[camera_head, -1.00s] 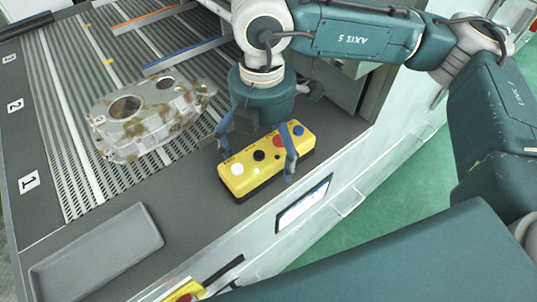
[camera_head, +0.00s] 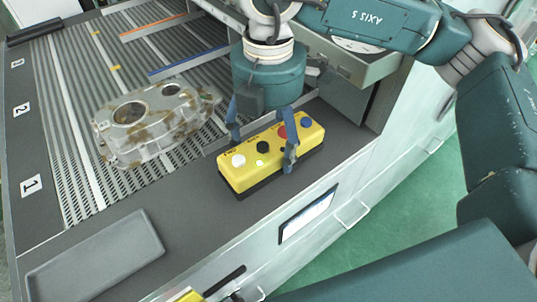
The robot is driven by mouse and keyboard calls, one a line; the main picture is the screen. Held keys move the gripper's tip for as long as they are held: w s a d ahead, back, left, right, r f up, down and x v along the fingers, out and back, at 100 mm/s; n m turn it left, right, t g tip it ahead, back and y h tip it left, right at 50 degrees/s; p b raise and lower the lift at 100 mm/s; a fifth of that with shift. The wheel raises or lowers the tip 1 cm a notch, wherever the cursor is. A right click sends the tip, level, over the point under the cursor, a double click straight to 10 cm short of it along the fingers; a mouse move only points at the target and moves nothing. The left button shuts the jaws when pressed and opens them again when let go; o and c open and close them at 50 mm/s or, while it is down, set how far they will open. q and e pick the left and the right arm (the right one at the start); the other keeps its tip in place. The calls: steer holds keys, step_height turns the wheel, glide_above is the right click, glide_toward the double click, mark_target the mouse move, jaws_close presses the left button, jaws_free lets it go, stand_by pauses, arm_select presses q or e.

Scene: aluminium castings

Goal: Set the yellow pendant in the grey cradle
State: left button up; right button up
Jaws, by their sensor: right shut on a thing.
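The yellow pendant (camera_head: 250,178) is a long box with a dark base and white, black, red and blue buttons on top. It is over the dark front ledge, right of centre. My right gripper (camera_head: 262,136) points down from above, its two blue fingers shut on the pendant's long sides near the middle. I cannot tell whether the pendant's base is clear of the ledge. The grey cradle (camera_head: 95,262), a shallow empty tray, lies on the ledge at lower left, apart from the pendant.
A stained aluminium casting (camera_head: 150,128) sits on the slatted bed (camera_head: 60,90) behind the ledge, left of the pendant. Ledge between pendant and cradle is clear. Numbered labels line the left border. A white cabinet front with a handle (camera_head: 355,215) drops away at the right.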

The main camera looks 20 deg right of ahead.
mark_target(268, 137)
step_height(268, 137, up, 16)
steer(key=b, duration=0.1)
steer(key=shift+f, duration=0.25)
